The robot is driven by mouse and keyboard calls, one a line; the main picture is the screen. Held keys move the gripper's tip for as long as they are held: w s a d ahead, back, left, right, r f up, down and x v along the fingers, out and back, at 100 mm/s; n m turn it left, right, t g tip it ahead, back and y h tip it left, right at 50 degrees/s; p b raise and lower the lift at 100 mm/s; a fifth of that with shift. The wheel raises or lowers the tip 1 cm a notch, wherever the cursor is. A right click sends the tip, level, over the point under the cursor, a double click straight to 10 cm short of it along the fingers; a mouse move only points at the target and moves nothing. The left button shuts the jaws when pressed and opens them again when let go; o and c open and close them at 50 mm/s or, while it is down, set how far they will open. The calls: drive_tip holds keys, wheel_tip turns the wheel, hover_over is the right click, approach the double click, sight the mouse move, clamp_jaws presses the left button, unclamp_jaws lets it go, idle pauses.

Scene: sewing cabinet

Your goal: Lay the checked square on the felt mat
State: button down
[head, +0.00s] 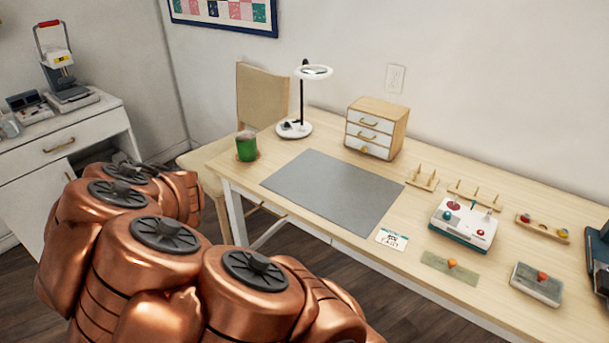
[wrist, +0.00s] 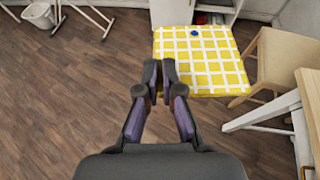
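The checked square (wrist: 215,64) is yellow with white lines and shows in the wrist view, ahead and to the right of my fingers. My gripper (wrist: 160,76) appears shut on its near left edge, with the fingertips close together. The square hangs out flat over the floor, away from the table. A small blue spot (wrist: 195,33) shows near its far edge. The felt mat (head: 335,190) is a plain grey rectangle, bare, on the wooden table in the head view. The square is not visible in the head view, where my arm covers the lower left.
On the table (head: 300,222), a green mug (head: 246,147), a lamp (head: 295,129) and a drawer box (head: 374,129) stand around the mat. A small card (head: 392,239) and a control box (head: 464,227) lie to its right. A chair (wrist: 285,58) stands beside the square.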

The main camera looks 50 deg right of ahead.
drive_tip(key=w+d+f+m+h+b, duration=0.2)
drive_tip(key=w+f+h+b, duration=0.1)
drive_tip(key=w+f+b, duration=0.6)
drive_tip(key=s+d+m+h+b, duration=0.1)
drive_tip(key=d+m+h+b, duration=0.2)
drive_tip(key=d, duration=0.3)
drive_tip(key=m+g+h, duration=1.1)
drive_tip(key=m+g, duration=0.1)
drive_tip(key=m, duration=0.3)
hover_over(313, 187)
drive_tip(key=f, duration=0.3)
drive_tip(key=shift+w+a+f, duration=0.2)
drive_tip(key=shift+w+f, duration=0.05)
drive_tip(key=shift+s+d+f+b, duration=0.15)
drive_tip(key=shift+s+d+b, duration=0.1)
drive_tip(key=shift+s+b, duration=0.15)
drive_tip(key=shift+w+f+b, duration=0.1)
drive_tip(key=shift+f+b, duration=2.05)
drive_tip(key=shift+r, duration=0.1)
